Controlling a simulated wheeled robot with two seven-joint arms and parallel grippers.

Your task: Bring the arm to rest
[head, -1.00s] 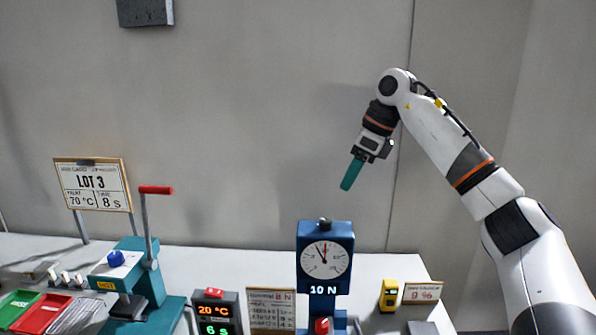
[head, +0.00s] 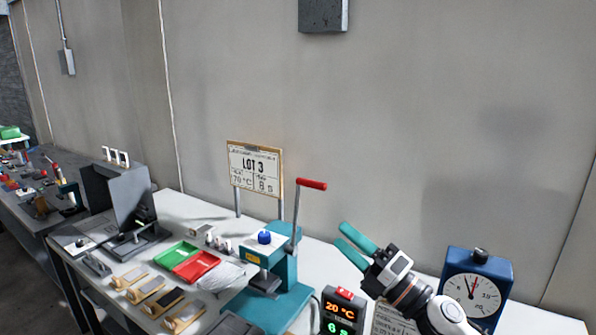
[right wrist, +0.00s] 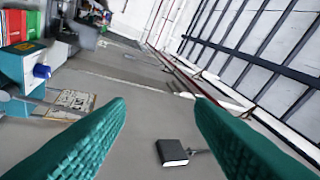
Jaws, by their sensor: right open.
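My right gripper (head: 350,240) is open and empty, with two teal fingers spread apart. In the head view it is in the air above the white bench, between the teal press (head: 272,262) with its red-tipped lever and the blue dial gauge (head: 472,290). In the right wrist view the two fingers (right wrist: 160,120) show apart with nothing between them. My left gripper is in neither view.
The LOT 3 sign (head: 255,166) stands behind the press. A green tray (head: 176,254), a red tray (head: 197,266) and several small pieces lie to its left. A temperature display (head: 342,312) stands at the front.

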